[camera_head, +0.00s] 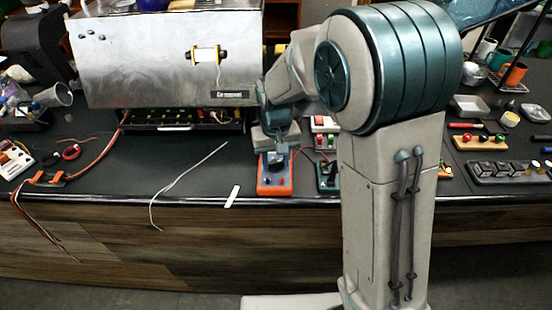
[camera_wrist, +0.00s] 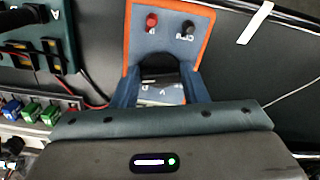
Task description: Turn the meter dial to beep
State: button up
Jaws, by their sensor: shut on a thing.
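The meter (camera_head: 275,187) is a small orange box with a blue-grey face, lying on the counter near its front edge. In the wrist view its orange-rimmed face (camera_wrist: 180,47) shows a red and a black terminal. My gripper (camera_head: 277,157) reaches down over the meter's far part. In the wrist view my gripper (camera_wrist: 160,80) has its two blue fingers on either side of the dark meter dial (camera_wrist: 158,66), shut on it. Part of a display marked with letters (camera_wrist: 160,93) shows between the fingers. The dial's pointer and marks cannot be read.
A steel brewer (camera_head: 165,60) stands behind on the left, above an open tray of parts. A loose grey wire (camera_head: 180,185) and a white strip (camera_head: 233,196) lie left of the meter. Terminal boards and a red lead (camera_wrist: 95,104) lie close beside it.

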aim_at(276, 163)
jog(key=o, duration=1)
notch_tip(276, 163, up, 14)
jog(key=shift+f+b, duration=0.1)
jog(key=shift+b, duration=0.4)
jog(key=s+d+f+t, duration=0.1)
jog(key=s+d, duration=0.3)
jog(key=s, duration=0.2)
jog(key=s+d+f+m+t, duration=0.1)
jog(key=s+d, duration=0.4)
jog(key=s, duration=0.1)
jog(key=s+d+f+m+t, duration=0.1)
jog(key=s+d, duration=0.3)
jog(key=s, duration=0.2)
jog(key=shift+s+d+f, duration=0.2)
jog(key=shift+s+f, duration=0.15)
jog(key=shift+s, duration=0.05)
